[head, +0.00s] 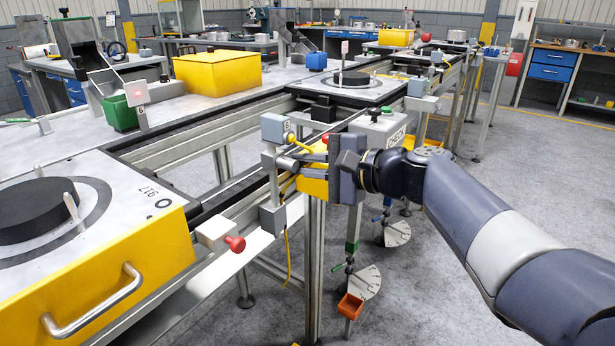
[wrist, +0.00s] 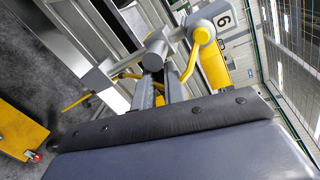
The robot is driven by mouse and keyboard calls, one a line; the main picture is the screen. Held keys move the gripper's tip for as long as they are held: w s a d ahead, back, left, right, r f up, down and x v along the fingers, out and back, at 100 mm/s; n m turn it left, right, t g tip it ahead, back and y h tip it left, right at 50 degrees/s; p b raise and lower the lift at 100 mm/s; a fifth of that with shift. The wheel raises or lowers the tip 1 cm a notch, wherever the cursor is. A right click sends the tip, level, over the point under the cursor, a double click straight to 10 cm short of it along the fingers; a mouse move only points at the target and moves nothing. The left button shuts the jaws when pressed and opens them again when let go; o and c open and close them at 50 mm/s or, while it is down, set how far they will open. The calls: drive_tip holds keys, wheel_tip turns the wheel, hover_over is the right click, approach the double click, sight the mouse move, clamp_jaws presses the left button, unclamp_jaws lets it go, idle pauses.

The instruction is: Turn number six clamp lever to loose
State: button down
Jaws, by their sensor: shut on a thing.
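A short grey cylindrical lever (head: 287,163) sticks out from the clamp toward my gripper (head: 301,170). In the wrist view the lever (wrist: 156,48) enters between my fingertips (wrist: 160,84). My gripper is shut on the lever; its gripped end is partly hidden by the fingers.
A white pallet (head: 125,200) with a black disc (head: 30,210), yellow front and metal handle stands at left. A second pallet (head: 345,92) lies behind. Open floor lies at right.

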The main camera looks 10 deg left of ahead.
drive_tip(key=shift+s+a+r+n+b, duration=0.15)
drive_tip(key=shift+s+r+n+b, duration=0.1)
drive_tip(key=shift+n+b, duration=0.25)
drive_tip(key=c, duration=1.5)
unclamp_jaws()
drive_tip(key=shift+s, duration=0.1)
drive_tip(key=shift+f, duration=0.1)
drive_tip(key=shift+d, duration=0.2)
drive_tip(key=p+v, duration=0.2)
drive_tip(key=v, duration=0.8)
